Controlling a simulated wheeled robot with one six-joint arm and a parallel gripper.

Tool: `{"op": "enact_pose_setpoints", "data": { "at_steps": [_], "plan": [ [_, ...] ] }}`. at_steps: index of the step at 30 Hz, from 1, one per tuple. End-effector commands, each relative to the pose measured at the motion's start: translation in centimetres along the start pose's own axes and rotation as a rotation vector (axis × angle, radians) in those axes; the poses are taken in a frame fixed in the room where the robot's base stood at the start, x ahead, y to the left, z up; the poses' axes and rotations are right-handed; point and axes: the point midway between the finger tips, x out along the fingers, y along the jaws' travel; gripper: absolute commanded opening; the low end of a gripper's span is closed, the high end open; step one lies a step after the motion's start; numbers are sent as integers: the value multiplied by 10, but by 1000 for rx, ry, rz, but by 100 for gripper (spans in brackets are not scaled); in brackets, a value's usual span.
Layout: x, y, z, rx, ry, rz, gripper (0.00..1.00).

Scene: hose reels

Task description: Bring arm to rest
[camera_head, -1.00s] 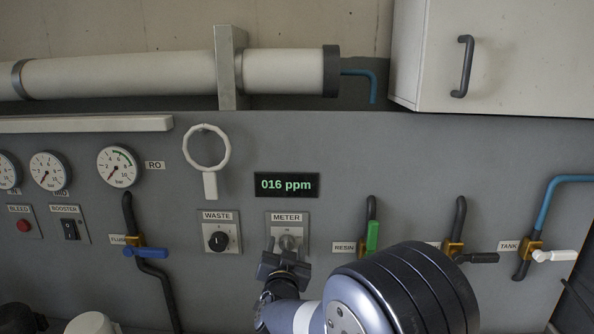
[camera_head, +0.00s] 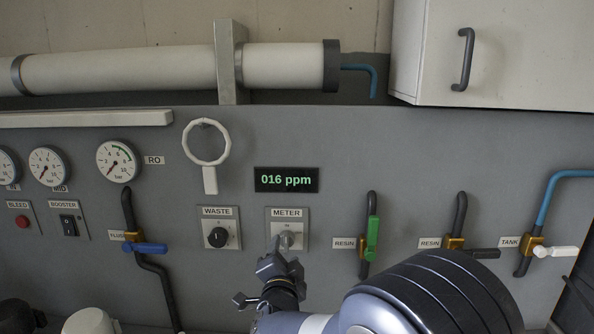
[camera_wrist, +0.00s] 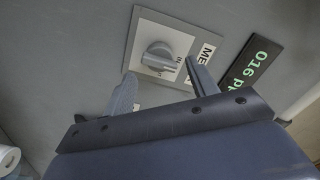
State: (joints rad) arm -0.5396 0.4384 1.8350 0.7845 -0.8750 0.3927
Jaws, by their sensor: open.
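My gripper (camera_head: 284,248) is open and empty in front of the panel, just below the METER knob in the head view. In the wrist view its two fingers (camera_wrist: 160,85) stand apart, with the grey METER knob (camera_wrist: 162,60) beyond them and a visible gap between. The METER knob (camera_head: 289,239) sits on a light plate. My arm runs from the gripper to the lower right of the head view and hides part of the panel there.
A display (camera_head: 286,180) above the knob reads 016 ppm. The black WASTE knob (camera_head: 218,237) is to its left. A green valve handle (camera_head: 372,238), a black handle (camera_head: 481,253) and a white handle (camera_head: 556,252) stand out on the right. A blue handle (camera_head: 150,248) is on the left.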

Motion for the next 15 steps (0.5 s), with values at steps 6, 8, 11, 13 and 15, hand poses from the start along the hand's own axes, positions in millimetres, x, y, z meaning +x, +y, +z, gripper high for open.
{"op": "enact_pose_setpoints", "data": {
  "at_steps": [6,8,11,13,15],
  "plan": [
    [-33,1,1,-1,-1,-1,55],
    [-38,0,1,0,0,-2,55],
    [-45,0,1,-1,-1,0,55],
    [-47,0,0,-1,0,0,55],
    [-48,0,0,-2,1,0,55]
  ]
}}
